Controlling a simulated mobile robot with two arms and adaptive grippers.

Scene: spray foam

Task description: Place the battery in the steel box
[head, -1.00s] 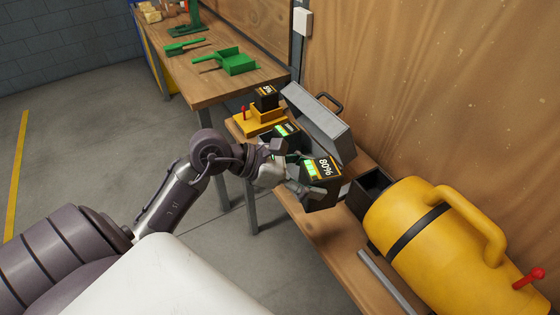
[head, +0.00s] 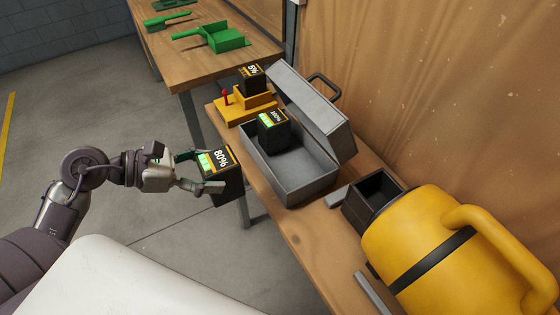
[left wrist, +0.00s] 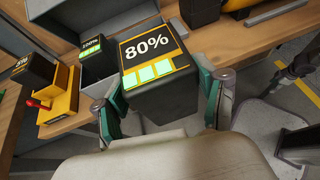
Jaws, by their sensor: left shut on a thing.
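A black battery marked 80% (head: 226,180) is held in my left gripper (head: 204,171), out in the air left of the workbench edge. In the left wrist view the 80% battery (left wrist: 155,65) sits between both green-padded fingers. The grey steel box (head: 300,183) stands on the bench with its lid open, to the right of the held battery and apart from it. A second battery marked 100% (head: 273,133) is in the box's far left part; it also shows in the left wrist view (left wrist: 104,65).
A yellow charger (head: 236,112) with a red lever holds a 5% battery (head: 254,82) beyond the box. A yellow tank (head: 420,240), a dark open holder (head: 372,198) and a grey bar (head: 376,295) crowd the near bench. Green tools lie on the far table (head: 185,70).

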